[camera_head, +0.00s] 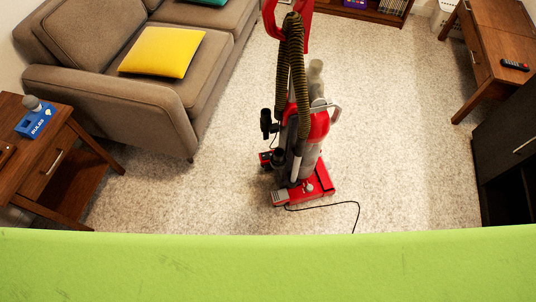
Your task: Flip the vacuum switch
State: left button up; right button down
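A red and grey upright vacuum (319,124) stands on the pale carpet near the middle of the view. A dark ribbed hose (292,70) loops down from its red upper part. Its red floor head (318,187) rests on the carpet. A black cord (335,203) trails from the head to the right. Black parts (267,124) show at its left side. I cannot make out for sure which part is the switch. Neither of my grippers is in view.
A brown sofa (128,87) with a yellow cushion (162,51) stands left. A wooden side table (52,176) holds a blue box (38,121). A wooden desk (496,50) and dark cabinet (510,140) stand right. A bright green surface (270,268) spans the bottom. Carpet around the vacuum is mostly clear.

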aim_at(266, 155)
jog(key=i+j, duration=0.1)
jog(key=j, duration=0.4)
jog(key=i+j, duration=0.1)
jog(key=j, duration=0.4)
jog(key=i+j, duration=0.1)
jog(key=j, duration=0.4)
jog(key=i+j+z, duration=0.1)
jog(key=j, duration=0.35)
jog(key=i+j, duration=0.1)
jog(key=j, duration=0.4)
